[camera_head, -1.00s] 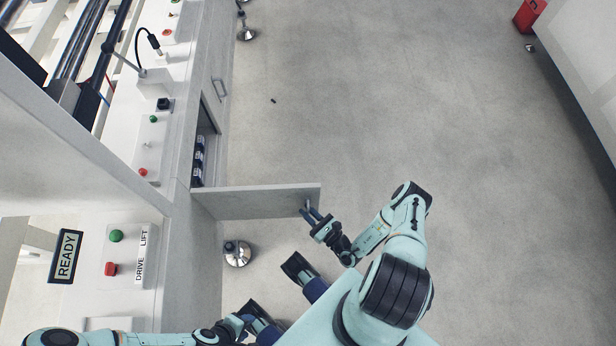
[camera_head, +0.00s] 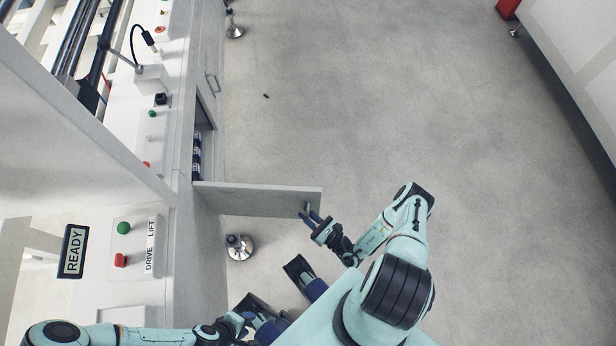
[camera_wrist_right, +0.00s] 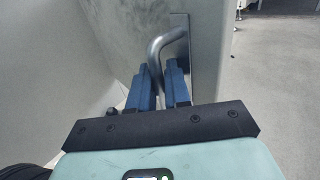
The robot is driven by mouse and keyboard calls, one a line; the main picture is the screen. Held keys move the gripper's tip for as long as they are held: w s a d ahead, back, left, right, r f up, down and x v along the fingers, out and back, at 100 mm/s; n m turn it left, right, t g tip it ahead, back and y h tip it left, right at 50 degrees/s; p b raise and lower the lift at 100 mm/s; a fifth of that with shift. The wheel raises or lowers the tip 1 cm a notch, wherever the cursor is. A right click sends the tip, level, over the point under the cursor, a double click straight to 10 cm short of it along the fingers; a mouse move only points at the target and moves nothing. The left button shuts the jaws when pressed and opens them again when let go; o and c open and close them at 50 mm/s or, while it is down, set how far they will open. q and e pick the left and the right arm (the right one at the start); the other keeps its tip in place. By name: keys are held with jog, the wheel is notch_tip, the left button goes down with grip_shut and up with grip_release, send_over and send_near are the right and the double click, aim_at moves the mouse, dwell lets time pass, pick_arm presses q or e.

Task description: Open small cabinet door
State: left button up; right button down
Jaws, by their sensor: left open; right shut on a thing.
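The small cabinet door (camera_head: 258,199) stands swung out from the white cabinet, roughly square to its front, with the opening (camera_head: 203,150) showing dark blue items inside. My right gripper (camera_head: 311,214) is at the door's outer end. In the right wrist view its blue fingers (camera_wrist_right: 168,84) are shut on the curved metal door handle (camera_wrist_right: 164,42). The door panel (camera_wrist_right: 125,35) fills the upper left of that view. My left gripper (camera_head: 249,318) is low at the left, near my base and apart from the door; its fingers are small and partly hidden.
A second closed cabinet door with a handle (camera_head: 211,84) is further along the front. A round metal foot (camera_head: 239,247) stands on the floor below the open door. A control panel with a READY sign (camera_head: 73,251) is at the left. The floor to the right is clear.

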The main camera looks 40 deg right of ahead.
jog(key=c, duration=1.5)
grip_release()
jog(key=shift+s, duration=0.15)
jog(key=s, duration=0.8)
jog(key=s+d, duration=0.1)
jog(key=s, duration=0.4)
